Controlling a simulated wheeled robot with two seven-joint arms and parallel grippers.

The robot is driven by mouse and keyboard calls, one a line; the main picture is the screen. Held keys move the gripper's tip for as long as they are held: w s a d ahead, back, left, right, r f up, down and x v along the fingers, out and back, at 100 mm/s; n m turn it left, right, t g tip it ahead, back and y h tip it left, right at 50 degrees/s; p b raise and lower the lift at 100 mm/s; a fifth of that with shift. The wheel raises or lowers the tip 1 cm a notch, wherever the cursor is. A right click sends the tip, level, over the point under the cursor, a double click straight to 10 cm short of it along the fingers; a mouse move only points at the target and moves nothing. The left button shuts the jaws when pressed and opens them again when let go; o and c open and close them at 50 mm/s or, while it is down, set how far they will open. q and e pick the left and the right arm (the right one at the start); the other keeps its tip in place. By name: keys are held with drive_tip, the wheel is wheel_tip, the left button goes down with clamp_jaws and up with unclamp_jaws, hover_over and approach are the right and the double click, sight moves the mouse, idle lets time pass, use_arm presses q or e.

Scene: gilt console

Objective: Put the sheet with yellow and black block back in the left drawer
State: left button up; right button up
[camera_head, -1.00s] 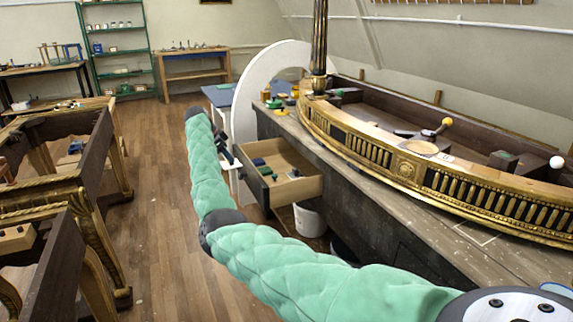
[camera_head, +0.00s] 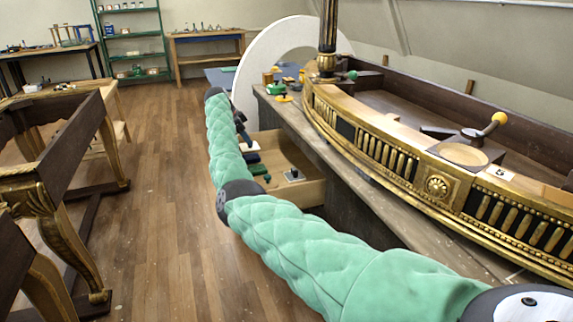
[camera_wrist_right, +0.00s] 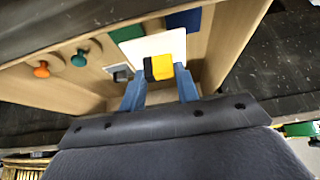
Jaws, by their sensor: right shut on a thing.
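My right gripper (camera_head: 243,134) is at the far left side of an open wooden drawer (camera_head: 312,190) under the console. In the right wrist view, its blue fingers (camera_wrist_right: 160,88) are shut on the yellow and black block (camera_wrist_right: 160,67). The white sheet (camera_wrist_right: 158,45) shows behind the block, over the drawer opening; it also shows in the head view (camera_head: 250,147). I cannot tell whether the sheet touches the drawer floor. A green block (camera_head: 257,169) and a grey plate with a knob (camera_head: 293,175) lie in the drawer. My left gripper is not in view.
The gilt console (camera_head: 437,188) stands above the drawer at the right, with a round tray and a yellow-knobbed lever (camera_head: 488,130) on it. In the wrist view, an orange knob (camera_wrist_right: 41,69) and a green knob (camera_wrist_right: 79,60) stick out near the gripper.

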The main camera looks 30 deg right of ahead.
drive_tip(key=shift+f, duration=0.3)
drive_tip(key=shift+d+f, duration=0.15)
drive_tip(key=shift+d, duration=0.1)
drive_tip(key=d+f, duration=0.1)
drive_tip(key=d, duration=0.2)
drive_tip(key=s+d+f, duration=0.1)
drive_tip(key=d+f, duration=0.1)
drive_tip(key=d, duration=0.1)
drive_tip(key=s+d+f, duration=0.1)
drive_tip(key=d+f, duration=0.1)
drive_tip(key=d, duration=0.1)
drive_tip(key=shift+s+d+b, duration=0.1)
drive_tip(key=shift+s+b, duration=0.15)
drive_tip(key=shift+b, duration=0.05)
drive_tip(key=d+f, duration=0.1)
drive_tip(key=s+d+f, duration=0.1)
drive_tip(key=d, duration=0.1)
drive_tip(key=shift+d+f, duration=0.2)
drive_tip(key=shift+d, duration=0.1)
drive_tip(key=shift+d+f, duration=0.2)
drive_tip(key=shift+f, duration=0.05)
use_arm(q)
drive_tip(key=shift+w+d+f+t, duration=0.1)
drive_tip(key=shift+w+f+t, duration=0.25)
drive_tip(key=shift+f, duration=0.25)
use_arm(e)
drive_tip(key=o, duration=0.9)
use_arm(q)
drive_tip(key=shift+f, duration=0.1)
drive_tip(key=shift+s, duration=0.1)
